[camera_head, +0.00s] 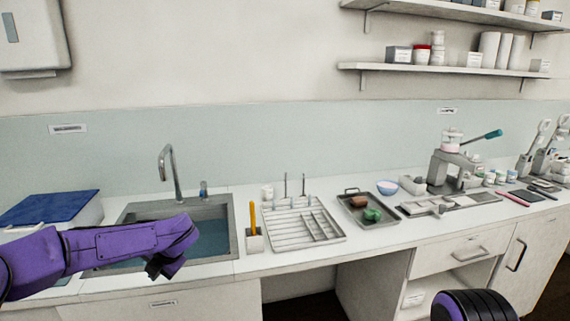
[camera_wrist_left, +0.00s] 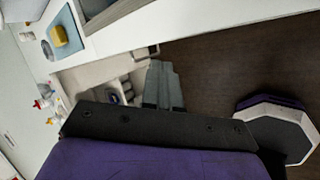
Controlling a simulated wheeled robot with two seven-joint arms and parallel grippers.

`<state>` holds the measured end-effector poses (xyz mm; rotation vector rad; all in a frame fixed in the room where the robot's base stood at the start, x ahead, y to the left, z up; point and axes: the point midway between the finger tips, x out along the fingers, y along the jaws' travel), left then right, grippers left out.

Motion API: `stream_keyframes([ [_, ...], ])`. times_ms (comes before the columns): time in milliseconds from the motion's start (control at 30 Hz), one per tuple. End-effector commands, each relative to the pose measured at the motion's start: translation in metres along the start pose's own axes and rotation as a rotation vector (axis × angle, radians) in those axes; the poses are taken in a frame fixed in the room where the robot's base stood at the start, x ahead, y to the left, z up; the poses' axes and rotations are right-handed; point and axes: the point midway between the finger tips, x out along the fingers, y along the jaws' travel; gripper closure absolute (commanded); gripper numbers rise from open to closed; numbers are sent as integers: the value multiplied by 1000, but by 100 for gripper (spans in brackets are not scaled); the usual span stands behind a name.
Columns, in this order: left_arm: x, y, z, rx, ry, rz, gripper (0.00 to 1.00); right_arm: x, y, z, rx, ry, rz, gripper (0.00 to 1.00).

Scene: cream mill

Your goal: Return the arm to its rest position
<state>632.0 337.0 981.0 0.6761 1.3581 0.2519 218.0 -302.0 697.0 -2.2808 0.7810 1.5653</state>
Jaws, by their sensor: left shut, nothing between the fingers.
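My left arm (camera_head: 100,252) is purple and comes in from the left in the head view, stretched over the front of the sink. My left gripper (camera_head: 160,268) is dark and hangs down at the arm's end, over the sink's front edge. In the left wrist view the gripper's grey fingers (camera_wrist_left: 163,85) are together, with nothing between them, seen against the dark floor and the open space under the counter. My right gripper does not show in either view; a round black and purple part of mine (camera_head: 473,306) shows at the bottom right.
The sink (camera_head: 233,235) with a tap lies under my left arm. To its right stand a holder (camera_head: 254,241) with a yellow tool, a white rack (camera_head: 335,234) and a dark tray (camera_head: 349,205). A blue-topped box (camera_head: 52,207) is at left. The counter front has an open knee space.

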Motion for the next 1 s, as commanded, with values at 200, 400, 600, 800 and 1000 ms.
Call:
stream_keyframes([
  [200,56,-78,-33,577,-107,277,100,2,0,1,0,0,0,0],
  [400,103,-185,-117,1250,-252,363,100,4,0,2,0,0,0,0],
  [600,123,-262,-248,1795,-375,240,100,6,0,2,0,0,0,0],
  [800,122,-283,-365,2122,-396,57,100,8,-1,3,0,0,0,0],
  [1000,127,-285,-403,2210,-354,-9,100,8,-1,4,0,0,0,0],
])
